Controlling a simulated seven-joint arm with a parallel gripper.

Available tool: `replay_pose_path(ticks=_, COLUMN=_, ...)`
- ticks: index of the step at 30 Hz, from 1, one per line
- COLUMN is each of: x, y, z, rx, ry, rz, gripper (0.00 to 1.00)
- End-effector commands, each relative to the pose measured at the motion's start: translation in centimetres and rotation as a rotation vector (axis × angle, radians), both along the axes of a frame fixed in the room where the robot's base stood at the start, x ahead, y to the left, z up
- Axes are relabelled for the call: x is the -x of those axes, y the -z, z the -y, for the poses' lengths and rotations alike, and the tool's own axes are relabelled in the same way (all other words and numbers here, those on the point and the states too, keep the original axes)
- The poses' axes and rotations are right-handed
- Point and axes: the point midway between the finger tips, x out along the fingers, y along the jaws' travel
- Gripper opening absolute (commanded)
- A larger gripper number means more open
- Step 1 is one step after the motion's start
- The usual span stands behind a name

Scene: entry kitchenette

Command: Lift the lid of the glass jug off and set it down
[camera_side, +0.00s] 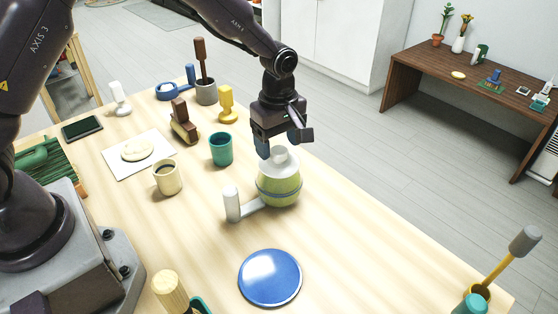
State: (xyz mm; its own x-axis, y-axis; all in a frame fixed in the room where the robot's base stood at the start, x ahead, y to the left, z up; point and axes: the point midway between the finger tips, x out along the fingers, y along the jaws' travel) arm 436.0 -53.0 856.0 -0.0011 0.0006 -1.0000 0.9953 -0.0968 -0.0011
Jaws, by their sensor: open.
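The glass jug (279,190) stands upright on the wooden table, with a greenish body and a pale grey handle (232,204) sticking out to the left. Its whitish lid (279,157) is on top, with a knob in the middle. My gripper (283,146) is above the jug, pointing down, with its dark fingers apart on either side of the lid's top. I cannot tell whether a finger touches the lid.
A blue round plate (270,277) lies in front of the jug. A teal cup (221,149) and a cream cup (168,177) stand to the left. A yellow object (227,105) stands behind. The table (370,240) is clear right of the jug.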

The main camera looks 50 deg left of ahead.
Motion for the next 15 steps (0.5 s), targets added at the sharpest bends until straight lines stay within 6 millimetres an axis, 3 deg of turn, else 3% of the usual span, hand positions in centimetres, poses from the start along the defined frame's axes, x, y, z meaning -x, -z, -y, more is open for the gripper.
replay_pose_path(ticks=6, x=0.0, y=2.6, z=0.1, rx=0.000, ry=0.000, rz=-0.001, gripper=0.68)
replay_pose_path(ticks=14, x=-0.1, y=2.8, z=0.1, rx=0.000, ry=0.000, rz=0.002, gripper=0.68)
replay_pose_path(ticks=15, x=-0.1, y=2.8, z=0.1, rx=0.000, ry=0.000, rz=0.002, gripper=0.59)
